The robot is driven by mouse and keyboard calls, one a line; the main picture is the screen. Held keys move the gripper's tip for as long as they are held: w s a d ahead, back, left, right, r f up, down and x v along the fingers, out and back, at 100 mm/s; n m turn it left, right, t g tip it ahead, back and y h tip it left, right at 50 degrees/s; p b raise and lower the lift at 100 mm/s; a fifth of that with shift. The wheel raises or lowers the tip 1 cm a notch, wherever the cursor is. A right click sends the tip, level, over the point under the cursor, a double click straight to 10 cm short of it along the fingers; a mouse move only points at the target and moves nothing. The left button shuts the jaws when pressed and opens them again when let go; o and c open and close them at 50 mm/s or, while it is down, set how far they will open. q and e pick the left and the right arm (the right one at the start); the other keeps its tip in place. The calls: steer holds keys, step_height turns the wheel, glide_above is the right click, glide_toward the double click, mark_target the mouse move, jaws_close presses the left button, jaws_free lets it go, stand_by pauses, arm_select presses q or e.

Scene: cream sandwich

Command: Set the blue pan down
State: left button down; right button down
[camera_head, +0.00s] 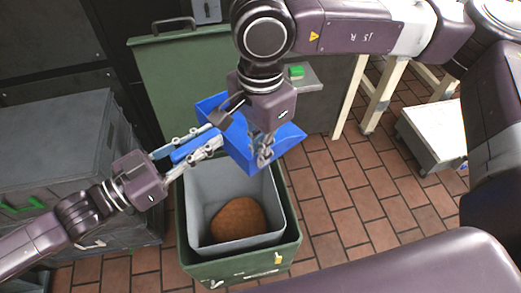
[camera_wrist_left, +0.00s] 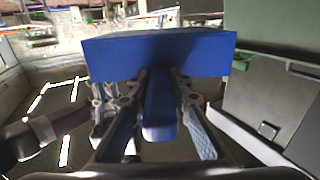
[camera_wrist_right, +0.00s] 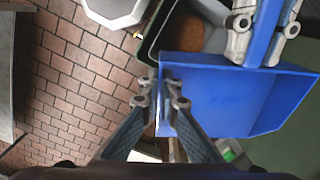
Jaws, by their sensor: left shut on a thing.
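The blue pan (camera_head: 238,145) is in the air above the back of the grey-lined green bin. It is tilted, and its inside looks empty. My left gripper (camera_head: 203,146) is shut on its handle, also seen in the left wrist view (camera_wrist_left: 160,110). The pan's body fills the upper middle there (camera_wrist_left: 160,52). My right gripper (camera_head: 262,152) is at the pan's right side. In the right wrist view its fingertips (camera_wrist_right: 160,90) lie on both sides of the edge of the pan (camera_wrist_right: 215,95); whether they grip it is unclear.
The green bin (camera_head: 240,264) has a grey liner (camera_head: 205,200) with a brown round mass (camera_head: 238,219) at its bottom. Its green lid (camera_head: 175,70) stands open behind. Dark cabinets (camera_head: 50,130) are at left. Tiled floor (camera_head: 350,195) is clear at right, before a white stool (camera_head: 432,128).

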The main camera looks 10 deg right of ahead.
arm_select(q)
steer(key=c, duration=1.7)
jaws_free()
